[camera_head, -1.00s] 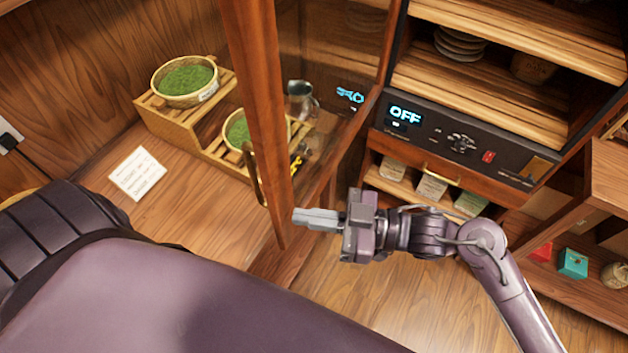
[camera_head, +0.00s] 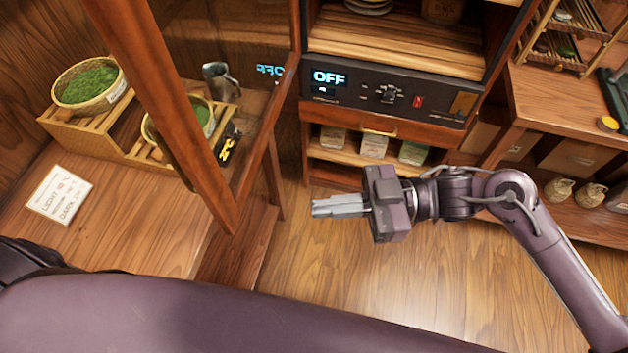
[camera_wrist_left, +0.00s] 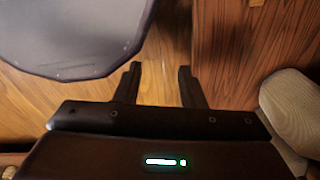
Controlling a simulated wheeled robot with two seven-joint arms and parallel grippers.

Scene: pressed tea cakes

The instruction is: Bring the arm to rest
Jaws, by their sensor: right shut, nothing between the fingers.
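My right gripper (camera_head: 316,208) is in the middle of the head view, its arm coming in from the right. Its pale fingers are together with nothing between them, pointing left over the wooden floor. In the picture, a gap of floor lies between its fingertips and the open glass cabinet door (camera_head: 160,110). My left gripper (camera_wrist_left: 160,84) shows in the left wrist view with its two dark fingers apart and nothing between them. Wooden floor shows beyond them. The left gripper does not show in the head view.
The black drying cabinet (camera_head: 440,103) reads OFF. Baskets of green leaves (camera_head: 88,85) stand on a stepped wooden rack beside a metal jug (camera_head: 220,82). A written card (camera_head: 60,194) lies on the left counter. A shelf unit (camera_head: 535,105) stands at right. Floor (camera_head: 330,265) around the right gripper is clear.

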